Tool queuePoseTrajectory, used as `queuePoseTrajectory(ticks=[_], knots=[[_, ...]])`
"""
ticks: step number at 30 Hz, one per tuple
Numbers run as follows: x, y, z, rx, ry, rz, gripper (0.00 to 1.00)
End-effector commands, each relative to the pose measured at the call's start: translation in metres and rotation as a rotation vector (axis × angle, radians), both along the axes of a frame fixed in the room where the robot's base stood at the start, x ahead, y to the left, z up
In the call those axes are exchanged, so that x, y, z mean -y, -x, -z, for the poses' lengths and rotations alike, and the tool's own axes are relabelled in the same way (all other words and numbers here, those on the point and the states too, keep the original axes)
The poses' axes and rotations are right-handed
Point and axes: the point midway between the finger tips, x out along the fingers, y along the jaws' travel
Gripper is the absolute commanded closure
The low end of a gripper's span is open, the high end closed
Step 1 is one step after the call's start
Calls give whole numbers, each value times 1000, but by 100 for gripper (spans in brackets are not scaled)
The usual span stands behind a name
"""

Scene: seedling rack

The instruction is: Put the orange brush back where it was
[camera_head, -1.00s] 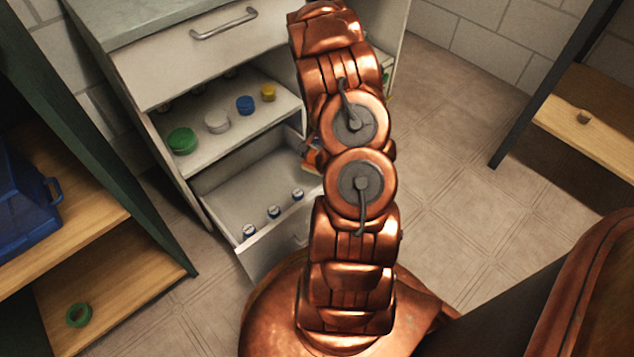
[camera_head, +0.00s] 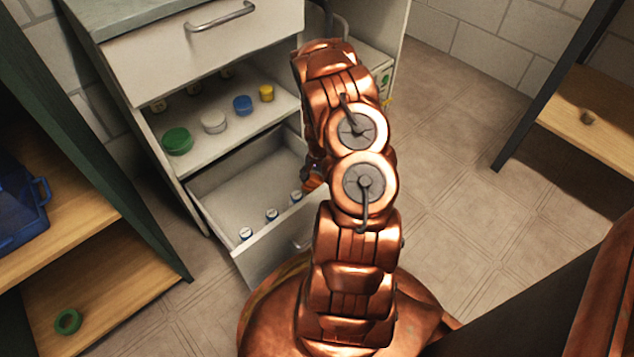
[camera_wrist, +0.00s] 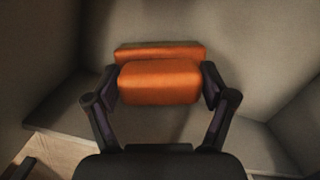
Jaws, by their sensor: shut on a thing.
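The orange brush (camera_wrist: 160,82) fills the middle of the wrist view, with a finger on each side of it. My gripper (camera_wrist: 160,92) is shut on it. In the head view a small orange part of the brush (camera_head: 312,185) shows just left of my arm, over the right part of the open drawer (camera_head: 222,200). My arm hides most of the gripper there. In the wrist view pale walls and a pale surface lie around and behind the brush. I cannot tell whether the brush touches the drawer floor.
Several small white-and-blue jars (camera_head: 272,215) stand along the drawer's front. Above the drawer, a shelf holds a green-lidded tub (camera_head: 177,142), a white one (camera_head: 214,122), a blue one (camera_head: 242,105) and a yellow one (camera_head: 266,93). A green tape roll (camera_head: 68,321) lies on the left rack.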

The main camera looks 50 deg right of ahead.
Motion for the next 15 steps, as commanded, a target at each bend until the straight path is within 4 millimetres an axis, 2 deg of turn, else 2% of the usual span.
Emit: queuePoseTrajectory(ticks=[6, 7, 12, 15], knots=[[0, 0, 2, 0, 0, -1, 55], [0, 0, 3, -1, 0, -1, 16], [0, 0, 2, 0, 0, -1, 0], [0, 0, 2, 0, 0, -1, 0]])
